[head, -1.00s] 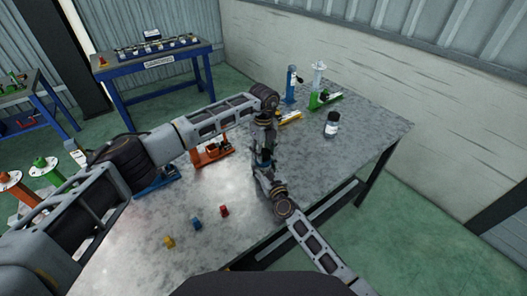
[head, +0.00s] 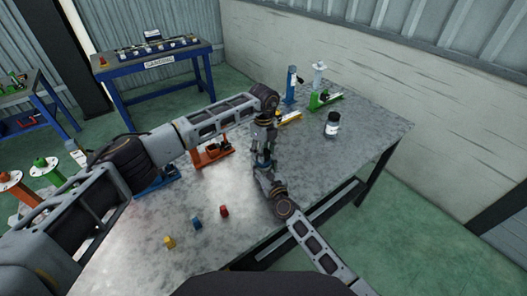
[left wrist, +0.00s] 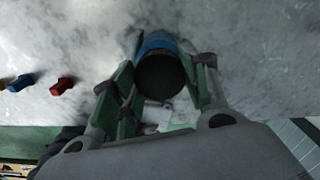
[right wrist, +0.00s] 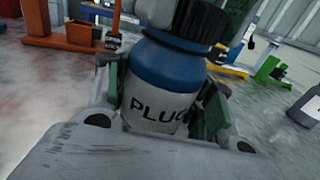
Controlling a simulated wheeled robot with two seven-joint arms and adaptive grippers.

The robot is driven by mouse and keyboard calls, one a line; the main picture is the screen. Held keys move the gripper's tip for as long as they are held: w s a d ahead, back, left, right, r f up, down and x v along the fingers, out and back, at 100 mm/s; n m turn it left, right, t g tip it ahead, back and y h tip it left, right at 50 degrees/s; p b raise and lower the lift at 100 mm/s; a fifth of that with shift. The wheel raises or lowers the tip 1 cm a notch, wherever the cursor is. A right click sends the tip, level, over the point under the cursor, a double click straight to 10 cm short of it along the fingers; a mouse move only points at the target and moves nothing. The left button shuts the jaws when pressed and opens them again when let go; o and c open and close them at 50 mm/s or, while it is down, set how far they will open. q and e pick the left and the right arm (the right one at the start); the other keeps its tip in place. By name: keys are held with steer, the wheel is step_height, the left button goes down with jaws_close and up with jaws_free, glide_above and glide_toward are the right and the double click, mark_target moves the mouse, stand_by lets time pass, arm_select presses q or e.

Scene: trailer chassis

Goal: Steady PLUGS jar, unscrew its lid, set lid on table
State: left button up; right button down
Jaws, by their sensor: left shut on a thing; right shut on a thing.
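The PLUGS jar (right wrist: 165,85) has a blue shoulder and a white label reading "PLUG", the rest cut off by a finger. Its black ribbed lid (right wrist: 195,20) sits at its top; I cannot tell how tightly. My right gripper (right wrist: 168,100) is shut around the jar's body from the side. My left gripper (left wrist: 165,82) is shut on the lid from above; the lid's dark top (left wrist: 160,77) lies between its fingers, with the blue jar behind. In the head view, my left gripper (head: 262,150) and right gripper (head: 265,172) meet over the table (head: 330,165) and mostly hide the jar.
A dark-lidded jar (head: 332,124) stands to the right. Orange (head: 212,152), yellow (head: 288,118) and green (head: 325,100) fixtures stand behind my grippers. Red (head: 224,211), blue (head: 196,223) and yellow (head: 169,242) small parts lie in front. The table's right part has free room.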

arm_select(q)
steer(key=shift+r, duration=1.2)
stand_by(0.4)
steer(key=shift+r, duration=1.9)
arm_select(e)
steer(key=c, duration=0.5)
jaws_free()
steer(key=shift+s+d, duration=0.1)
steer(key=shift+v, duration=5.9)
steer(key=shift+f, duration=0.1)
